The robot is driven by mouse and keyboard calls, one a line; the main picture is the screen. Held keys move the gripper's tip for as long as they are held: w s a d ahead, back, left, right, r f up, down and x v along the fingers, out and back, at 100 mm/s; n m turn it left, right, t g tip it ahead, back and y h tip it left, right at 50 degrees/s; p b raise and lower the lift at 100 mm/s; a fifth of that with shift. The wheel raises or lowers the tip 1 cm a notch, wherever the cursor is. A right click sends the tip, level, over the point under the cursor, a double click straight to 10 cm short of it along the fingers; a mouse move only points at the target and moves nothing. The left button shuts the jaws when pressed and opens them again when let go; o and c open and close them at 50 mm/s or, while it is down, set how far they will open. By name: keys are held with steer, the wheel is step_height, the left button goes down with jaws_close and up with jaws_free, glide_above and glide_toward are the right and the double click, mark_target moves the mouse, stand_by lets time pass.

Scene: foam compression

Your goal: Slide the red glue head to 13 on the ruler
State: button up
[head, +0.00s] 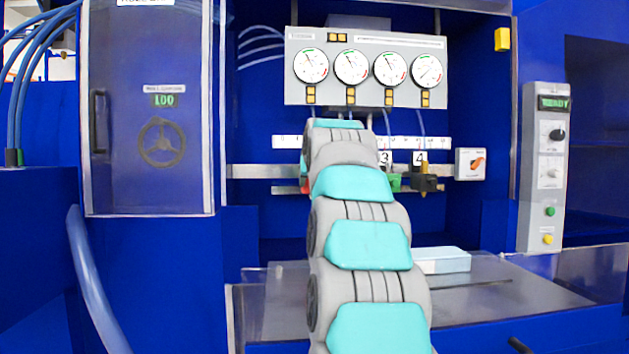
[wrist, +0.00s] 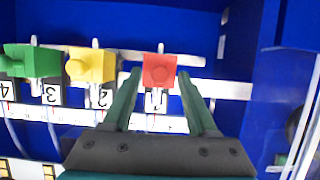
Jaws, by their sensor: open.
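The red glue head (wrist: 159,70) hangs on the rail above its "1" tag in the wrist view, which shows the tags upside down. In the head view only a sliver of red (head: 304,184) shows beside my arm. My gripper (wrist: 159,74) is open, with one finger on each side of the red head. Small gaps seem to show, and I cannot tell if either finger touches it. The white ruler (wrist: 175,123) runs along below the tags, and in the head view it is partly hidden by my arm (head: 437,143). Its numbers are too small to read.
A yellow head (wrist: 90,65) with tag 2 sits left of the red one in the wrist view, then a green head (wrist: 32,61). A black head (head: 425,180) with tag 4 shows in the head view. A gauge panel (head: 365,90) stands above the ruler.

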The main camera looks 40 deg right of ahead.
jaws_close()
stand_by(0.5)
stand_by(0.9)
